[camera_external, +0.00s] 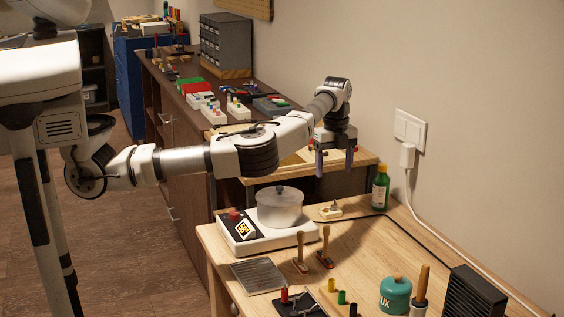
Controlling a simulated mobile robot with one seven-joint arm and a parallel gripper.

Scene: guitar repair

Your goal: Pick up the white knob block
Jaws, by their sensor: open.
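A small off-white block with a knob-like top (330,210) sits on the light wooden bench, just right of the pot. It looks like the white knob block, though it is small here. My gripper (334,164) points down above it, its two fingers apart with nothing visible between them. A clear gap shows between the fingertips and the block. White blocks with coloured pieces, one left (213,113) and one right (239,110), stand on the dark bench farther back.
A lidded pot (279,207) stands on a white hot plate (240,233) left of the block. A green bottle (381,187) is to its right. Wooden-handled tools (325,247) stand in front. A cable runs behind along the bench.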

